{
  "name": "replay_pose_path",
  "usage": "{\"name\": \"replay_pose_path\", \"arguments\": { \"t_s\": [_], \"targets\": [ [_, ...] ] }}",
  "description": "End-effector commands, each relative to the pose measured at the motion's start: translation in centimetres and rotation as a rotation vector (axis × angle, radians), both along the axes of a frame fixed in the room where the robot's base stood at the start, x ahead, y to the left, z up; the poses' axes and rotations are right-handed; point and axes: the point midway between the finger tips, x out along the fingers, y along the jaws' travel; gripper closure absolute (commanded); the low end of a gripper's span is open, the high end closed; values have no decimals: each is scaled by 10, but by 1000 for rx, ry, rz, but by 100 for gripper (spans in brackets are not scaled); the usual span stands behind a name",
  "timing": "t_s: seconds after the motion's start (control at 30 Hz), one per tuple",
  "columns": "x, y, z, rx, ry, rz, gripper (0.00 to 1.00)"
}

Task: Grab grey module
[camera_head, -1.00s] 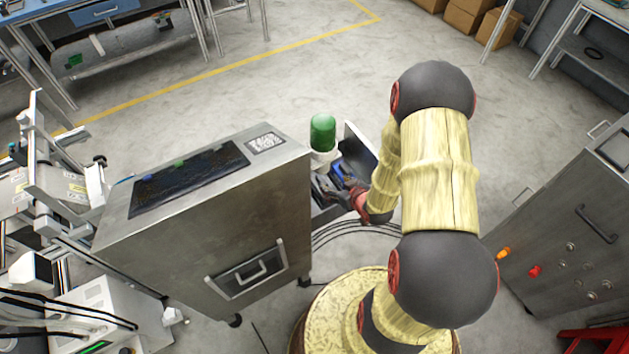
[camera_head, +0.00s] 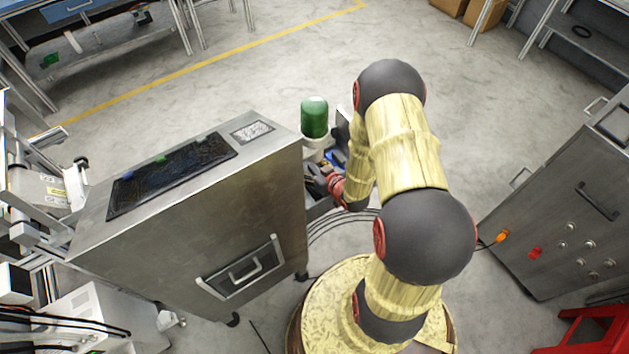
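My gripper (camera_head: 316,178) is at the right side of the steel cabinet, low over a small grey tray or shelf (camera_head: 318,208). Its dark fingers are small and partly hidden by the cabinet edge and by my wrist, so I cannot tell whether they are open or shut, or on anything. Just beyond it are a blue item (camera_head: 334,157) and small dark grey shapes. I cannot pick out the grey module for certain among them.
A green-domed white lamp (camera_head: 314,118) stands close behind my gripper. The steel cabinet (camera_head: 220,220) with a dark panel on top fills the left of it. Another steel cabinet (camera_head: 540,220) stands at the right. Black cables (camera_head: 340,228) lie on the floor between.

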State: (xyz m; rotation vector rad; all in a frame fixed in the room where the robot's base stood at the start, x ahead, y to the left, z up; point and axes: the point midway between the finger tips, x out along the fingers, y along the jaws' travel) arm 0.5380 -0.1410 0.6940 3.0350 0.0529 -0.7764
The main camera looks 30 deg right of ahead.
Motion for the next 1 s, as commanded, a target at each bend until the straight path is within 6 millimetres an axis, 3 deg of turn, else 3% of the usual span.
{"name": "replay_pose_path", "arguments": {
  "t_s": [0.27,1.0],
  "targets": [
    [7,0,-2,0,-1,-1,41],
    [7,0,-3,0,0,-1,82]
  ]
}}
